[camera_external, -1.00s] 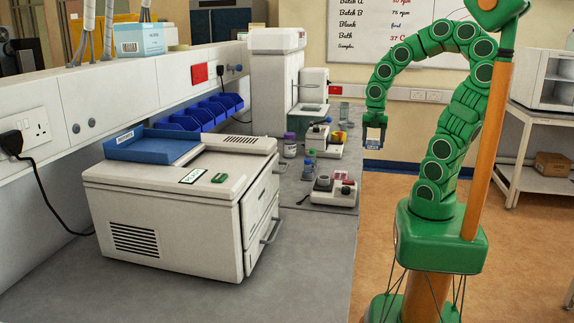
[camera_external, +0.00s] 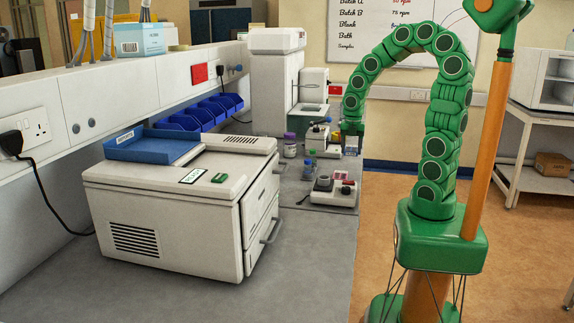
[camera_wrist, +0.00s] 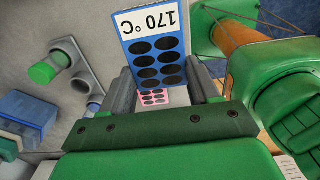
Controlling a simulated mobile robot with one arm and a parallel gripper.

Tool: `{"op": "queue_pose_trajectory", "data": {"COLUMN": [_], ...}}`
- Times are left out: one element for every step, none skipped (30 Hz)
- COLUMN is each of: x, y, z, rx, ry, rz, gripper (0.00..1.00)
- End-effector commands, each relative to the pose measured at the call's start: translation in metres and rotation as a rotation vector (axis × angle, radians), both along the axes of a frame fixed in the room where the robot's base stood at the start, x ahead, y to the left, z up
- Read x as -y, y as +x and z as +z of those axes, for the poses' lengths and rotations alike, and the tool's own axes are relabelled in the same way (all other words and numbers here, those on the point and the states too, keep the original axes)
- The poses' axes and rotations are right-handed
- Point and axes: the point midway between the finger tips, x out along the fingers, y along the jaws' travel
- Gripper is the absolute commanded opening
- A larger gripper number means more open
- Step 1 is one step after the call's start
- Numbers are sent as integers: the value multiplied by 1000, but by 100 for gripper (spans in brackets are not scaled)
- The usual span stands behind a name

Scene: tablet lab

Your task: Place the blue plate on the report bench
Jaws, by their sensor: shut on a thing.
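The blue plate (camera_wrist: 155,62) shows in the wrist view, with dark oval wells and a white "170 °C" label that appears upside down. My gripper (camera_wrist: 163,88) is shut on it, with one finger at each side. In the external view my gripper (camera_external: 351,151) points down at the right edge of the grey bench (camera_external: 325,238), near its far end. The plate is too small to make out there. I cannot tell which part of the bench is the report bench.
In the wrist view a pink plate with dark wells (camera_wrist: 153,97) shows below the blue plate. A green-capped vial (camera_wrist: 44,72) and a blue box (camera_wrist: 25,112) are at left. In the external view a large white machine (camera_external: 170,215) fills the near bench; small devices (camera_external: 335,192) stand beyond.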

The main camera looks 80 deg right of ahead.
Motion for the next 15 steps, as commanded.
{"op": "queue_pose_trajectory", "data": {"x": [2, 3, 5, 6, 7, 8, 9, 10, 12, 13, 14, 14, 15, 15, 16], "y": [3, 5, 8, 10, 12, 15, 17, 18, 20, 22, 23, 25, 26, 26, 27], "z": [-6, -8, -12, -14, -17, -20, -23, -26, -29, -31, -33, -35, -36, -37, -38], "rx": [-4, -2, 0, 1, 2, 2, 1, 0, -1, -2, -2, -1, -1, 0, 1], "ry": [1, 1, 1, 1, 1, 1, 1, 1, 2, 2, 1, 1, 0, 0, 0], "rz": [0, -1, -1, -2, -2, -2, -2, -2, -1, -1, -1, -1, 0, 0, -1], "gripper": [32, 32, 32, 32, 32, 32, 32, 32, 32, 32, 32, 32, 32, 32, 32]}}
